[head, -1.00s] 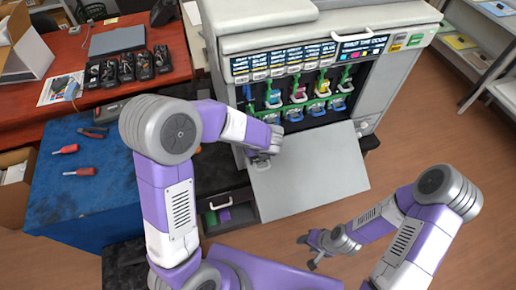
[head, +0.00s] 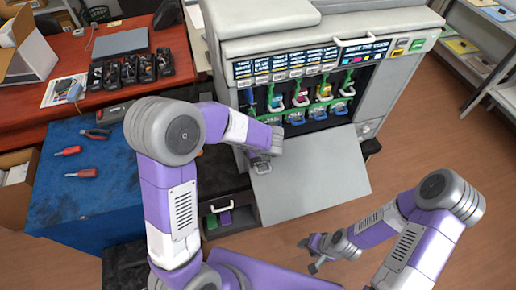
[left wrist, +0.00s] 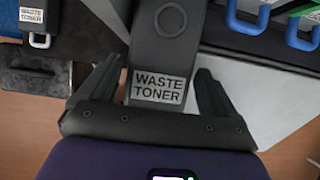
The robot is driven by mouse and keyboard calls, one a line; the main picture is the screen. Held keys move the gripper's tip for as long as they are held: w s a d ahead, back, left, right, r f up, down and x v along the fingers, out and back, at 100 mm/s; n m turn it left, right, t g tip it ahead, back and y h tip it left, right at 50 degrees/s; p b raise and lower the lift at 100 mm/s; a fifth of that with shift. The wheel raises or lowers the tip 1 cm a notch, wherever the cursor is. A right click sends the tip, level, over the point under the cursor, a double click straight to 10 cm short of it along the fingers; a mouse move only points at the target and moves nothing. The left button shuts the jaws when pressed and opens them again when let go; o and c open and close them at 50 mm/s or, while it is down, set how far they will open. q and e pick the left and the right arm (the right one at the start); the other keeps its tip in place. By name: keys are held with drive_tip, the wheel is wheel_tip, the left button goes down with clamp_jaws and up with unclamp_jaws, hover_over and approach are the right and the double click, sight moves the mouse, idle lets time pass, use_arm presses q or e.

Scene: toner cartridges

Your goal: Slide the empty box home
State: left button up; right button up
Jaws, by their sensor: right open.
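A dark grey box (left wrist: 158,50) with a WASTE TONER label lies between the two fingers of my left gripper (left wrist: 158,70) in the left wrist view. Narrow gaps seem to show beside it, and I cannot tell whether the fingers touch it. A second WASTE TONER label (left wrist: 31,15) shows at the upper left of that view. In the head view my left gripper (head: 265,160) is at the printer's lower left, beside the lowered door; the box is hidden there. My right gripper (head: 315,250) is open and empty, low in front of the printer.
The printer (head: 300,45) stands open, with several coloured cartridges (head: 300,97) in its bay. Its grey front door (head: 310,180) lies folded down. A blue-topped table (head: 85,205) holds red screwdrivers and pliers. A drawer (head: 228,212) is open below. Floor is clear at right.

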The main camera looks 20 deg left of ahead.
use_arm(q)
drive_tip(key=shift+o, duration=0.5)
drive_tip(key=s+d, duration=0.1)
drive_tip(key=s+d+b, duration=0.1)
drive_tip(key=s, duration=0.1)
drive_tip(key=shift+s+d, duration=0.15)
drive_tip(key=shift+r, duration=0.1)
drive_tip(key=p+v, duration=0.5)
drive_tip(key=v, duration=0.3)
idle(0.4)
